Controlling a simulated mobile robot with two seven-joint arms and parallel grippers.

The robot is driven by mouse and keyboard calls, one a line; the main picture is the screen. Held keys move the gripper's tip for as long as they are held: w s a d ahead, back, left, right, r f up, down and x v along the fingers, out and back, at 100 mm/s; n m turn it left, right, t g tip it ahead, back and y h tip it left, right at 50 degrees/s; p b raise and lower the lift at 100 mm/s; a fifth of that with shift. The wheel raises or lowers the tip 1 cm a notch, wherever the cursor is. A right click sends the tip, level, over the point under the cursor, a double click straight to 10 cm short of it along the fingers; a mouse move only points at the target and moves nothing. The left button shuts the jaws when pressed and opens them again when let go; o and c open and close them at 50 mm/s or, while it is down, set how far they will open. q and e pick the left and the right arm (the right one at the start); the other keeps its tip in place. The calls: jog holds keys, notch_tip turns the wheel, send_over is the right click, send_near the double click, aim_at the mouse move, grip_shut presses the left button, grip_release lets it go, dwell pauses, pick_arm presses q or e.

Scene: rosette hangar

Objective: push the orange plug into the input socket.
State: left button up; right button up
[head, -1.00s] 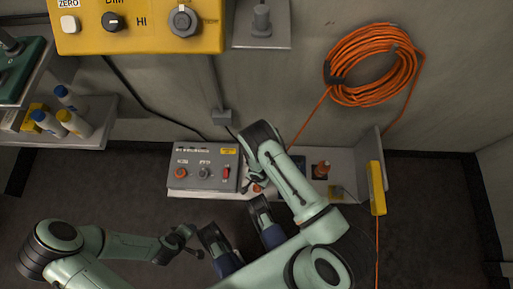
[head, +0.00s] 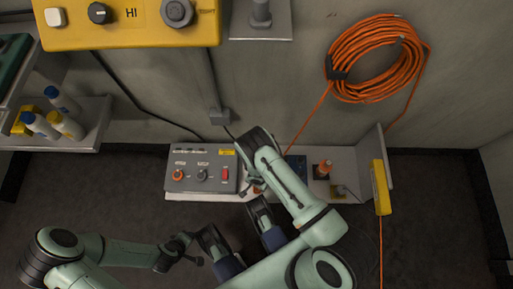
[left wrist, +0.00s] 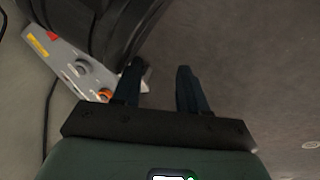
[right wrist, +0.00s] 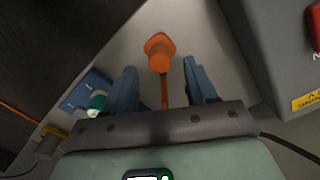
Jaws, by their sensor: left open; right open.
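The orange plug (right wrist: 160,50) lies on the pale shelf between and just beyond the fingertips of my right gripper (right wrist: 159,67), with its orange cord running back between the fingers. The gripper is open, with clear gaps beside the plug. In the head view my right forearm hides most of this gripper. The grey box (head: 203,187) has an orange-ringed round fitting (head: 179,174), a grey round fitting (head: 202,175) and a red switch; I cannot read which is the input socket. The orange-ringed fitting also shows in the left wrist view (left wrist: 104,95). My left gripper (left wrist: 160,66) is open and empty, away from the box.
A coiled orange cable (head: 370,60) hangs on the wall. A yellow panel (head: 130,33) is above, and bottles (head: 62,110) stand on a left shelf.

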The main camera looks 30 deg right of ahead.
notch_tip(320, 180, down, 4)
jog(key=b, duration=0.2)
jog(key=shift+b, duration=0.4)
jog(key=shift+f, duration=0.35)
pick_arm(q)
jog(key=s+f+g, duration=0.2)
jog(key=s+f, duration=0.3)
jog(key=s, duration=0.2)
jog(key=shift+a+g, duration=0.3)
jog(key=shift+a, duration=0.15)
pick_arm(e)
grip_shut()
pick_arm(q)
jog(key=shift+s+r+p, duration=0.2)
jog(key=shift+r+p, duration=1.9)
jog(key=shift+r, duration=0.2)
pick_arm(e)
jog(key=shift+r, duration=3.05)
